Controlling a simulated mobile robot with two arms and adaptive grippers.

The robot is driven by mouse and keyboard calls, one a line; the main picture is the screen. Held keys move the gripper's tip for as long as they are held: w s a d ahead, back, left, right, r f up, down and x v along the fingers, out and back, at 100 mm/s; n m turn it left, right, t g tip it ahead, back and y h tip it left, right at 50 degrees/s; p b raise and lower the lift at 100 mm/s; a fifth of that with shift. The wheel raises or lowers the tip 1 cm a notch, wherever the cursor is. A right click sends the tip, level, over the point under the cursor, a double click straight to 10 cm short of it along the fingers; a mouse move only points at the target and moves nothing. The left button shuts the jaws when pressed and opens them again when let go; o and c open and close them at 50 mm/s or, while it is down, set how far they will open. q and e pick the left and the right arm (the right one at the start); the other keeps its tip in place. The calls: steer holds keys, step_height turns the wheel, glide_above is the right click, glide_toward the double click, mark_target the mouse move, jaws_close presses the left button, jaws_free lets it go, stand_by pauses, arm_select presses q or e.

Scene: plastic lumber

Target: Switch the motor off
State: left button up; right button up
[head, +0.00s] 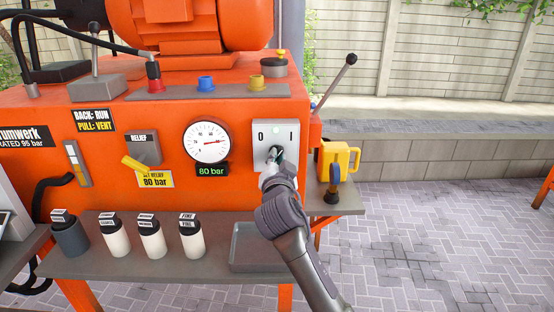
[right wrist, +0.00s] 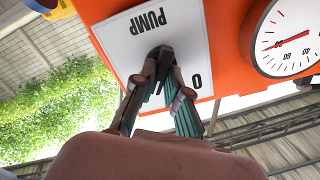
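The motor (head: 205,25) is a large orange ribbed body on top of the orange machine. In the right wrist view the plate (right wrist: 130,35) reads PUMP. My right gripper (head: 272,165) is at the plate's lower middle. In the right wrist view its fingertips (right wrist: 160,68) come together around a small dark switch knob (right wrist: 159,86). The fingers hide most of the knob, so its pointing direction is unclear. My left gripper is not in view.
A gauge (head: 207,142) reads about 80 bar, left of the plate. A yellow relief lever (head: 133,163) is farther left. Several labelled bottles (head: 152,238) and an empty grey tray (head: 258,248) are on the shelf below. A yellow jug (head: 338,160) and long lever (head: 335,82) stand right.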

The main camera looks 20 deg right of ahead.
jaws_close()
steer(key=shift+n, duration=0.3)
steer(key=shift+a+n+p, duration=0.1)
steer(key=shift+n+p, duration=3.35)
steer(key=shift+n, duration=3.15)
steer(key=o, duration=0.6)
jaws_free()
